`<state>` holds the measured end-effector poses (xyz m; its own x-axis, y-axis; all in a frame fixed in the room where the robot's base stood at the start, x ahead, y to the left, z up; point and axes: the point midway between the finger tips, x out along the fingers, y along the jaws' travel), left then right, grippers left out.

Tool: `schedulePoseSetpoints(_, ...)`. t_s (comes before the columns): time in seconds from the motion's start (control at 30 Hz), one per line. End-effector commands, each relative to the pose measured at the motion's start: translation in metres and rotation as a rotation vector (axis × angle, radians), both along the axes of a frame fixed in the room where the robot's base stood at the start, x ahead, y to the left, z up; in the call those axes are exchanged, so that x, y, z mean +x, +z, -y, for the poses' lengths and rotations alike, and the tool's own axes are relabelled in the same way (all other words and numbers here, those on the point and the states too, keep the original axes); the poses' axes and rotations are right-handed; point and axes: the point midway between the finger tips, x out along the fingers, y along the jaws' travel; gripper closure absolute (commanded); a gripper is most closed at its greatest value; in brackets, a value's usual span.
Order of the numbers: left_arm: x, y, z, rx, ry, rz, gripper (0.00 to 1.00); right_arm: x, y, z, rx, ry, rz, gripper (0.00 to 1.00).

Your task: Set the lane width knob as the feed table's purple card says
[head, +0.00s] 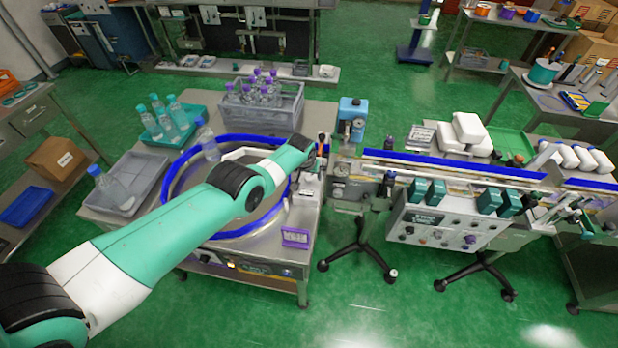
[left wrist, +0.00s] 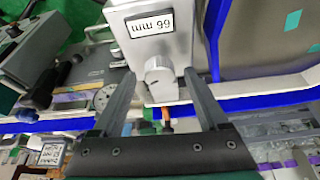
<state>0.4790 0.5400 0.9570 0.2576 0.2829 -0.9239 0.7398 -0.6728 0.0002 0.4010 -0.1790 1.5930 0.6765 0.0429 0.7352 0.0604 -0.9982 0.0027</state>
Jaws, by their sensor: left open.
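The purple card (head: 296,237) stands at the front right corner of the feed table (head: 310,215); its writing is too small to read. My left gripper (head: 322,142) is at the table's right side, where the lane begins. In the left wrist view my left gripper (left wrist: 158,84) is open, one finger on each side of a round grey knob (left wrist: 158,72). The knob sits below a metal block with a white label (left wrist: 150,22) that seems to read 66 mm, though its orientation makes this uncertain. My right gripper is not in view.
A round turntable with a blue rim (head: 235,139) lies under my left arm. A grey crate of purple-capped bottles (head: 290,118) stands behind it. A blue-edged conveyor (head: 450,163) runs right, with a control box (head: 440,222) below. A dial gauge (left wrist: 103,97) is near the left finger.

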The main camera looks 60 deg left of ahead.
Motion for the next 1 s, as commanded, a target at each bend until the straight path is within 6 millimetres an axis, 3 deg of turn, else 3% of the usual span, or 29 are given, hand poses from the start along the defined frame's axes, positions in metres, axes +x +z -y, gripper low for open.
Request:
schedulePoseSetpoints(0.1,0.0,0.0006,0.0,0.0,0.0,0.0,0.23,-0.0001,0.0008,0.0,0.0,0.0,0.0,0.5)
schedulePoseSetpoints(0.53,-0.0001,0.0003,0.0001,0.0,0.0,0.0,1.0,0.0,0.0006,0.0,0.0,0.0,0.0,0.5)
schedulePoseSetpoints(1.0,-0.001,0.0004,-0.0004,-0.002,-0.087,-0.001,1.0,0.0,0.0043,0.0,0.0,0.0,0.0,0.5)
